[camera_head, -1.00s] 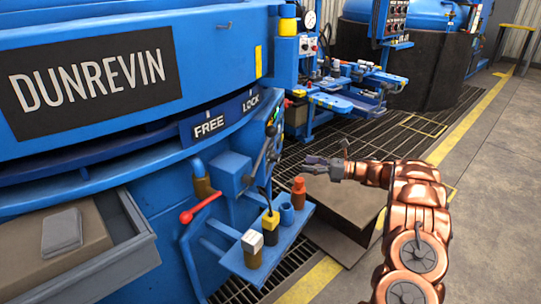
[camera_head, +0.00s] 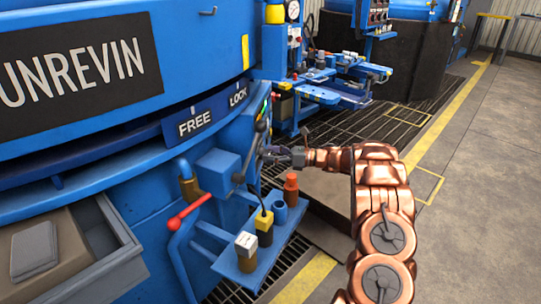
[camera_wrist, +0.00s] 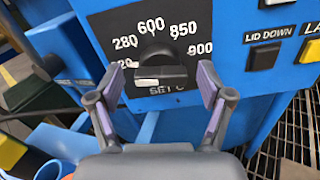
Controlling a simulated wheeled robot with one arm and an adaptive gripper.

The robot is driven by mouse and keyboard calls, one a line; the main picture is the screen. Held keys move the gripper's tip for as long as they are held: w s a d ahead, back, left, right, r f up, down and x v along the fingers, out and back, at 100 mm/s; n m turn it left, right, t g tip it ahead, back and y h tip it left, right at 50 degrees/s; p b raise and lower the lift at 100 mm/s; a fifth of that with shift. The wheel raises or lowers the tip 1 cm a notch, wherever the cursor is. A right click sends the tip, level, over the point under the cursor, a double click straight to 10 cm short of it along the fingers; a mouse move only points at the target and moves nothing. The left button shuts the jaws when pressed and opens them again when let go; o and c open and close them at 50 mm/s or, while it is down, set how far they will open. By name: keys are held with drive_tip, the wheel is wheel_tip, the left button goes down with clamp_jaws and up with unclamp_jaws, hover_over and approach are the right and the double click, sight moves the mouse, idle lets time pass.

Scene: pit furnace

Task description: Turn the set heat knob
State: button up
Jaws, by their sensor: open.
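The set heat knob (camera_wrist: 157,66) is dark, with a pale mark on its front. In the wrist view it sits on a black dial plate (camera_wrist: 187,21) with the numbers 280, 600, 850 and 900 around it and partly hidden lettering below. My gripper (camera_wrist: 157,95) is open, its two fingers with purple pads on either side of the knob in this view. I cannot tell whether either pad touches it. In the head view my gripper (camera_head: 268,155) is at the blue furnace's side, where the knob cannot be made out.
A LID DOWN button (camera_wrist: 264,56) and a yellow button (camera_wrist: 311,51) are right of the dial. A blue shelf (camera_head: 226,265) with several small containers and a red-handled lever (camera_head: 190,212) are near my arm. Open floor (camera_head: 470,190) lies to the right.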

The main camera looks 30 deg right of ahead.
drive_tip(key=c, duration=1.2)
drive_tip(key=shift+o, duration=0.2)
drive_tip(key=m+p, duration=0.4)
drive_tip(key=m, duration=0.8)
drive_tip(key=m+p, duration=0.5)
drive_tip(key=m, duration=0.6)
drive_tip(key=shift+w+d+f+m, duration=0.1)
drive_tip(key=shift+d+f+m, duration=0.1)
drive_tip(key=shift+m, duration=0.2)
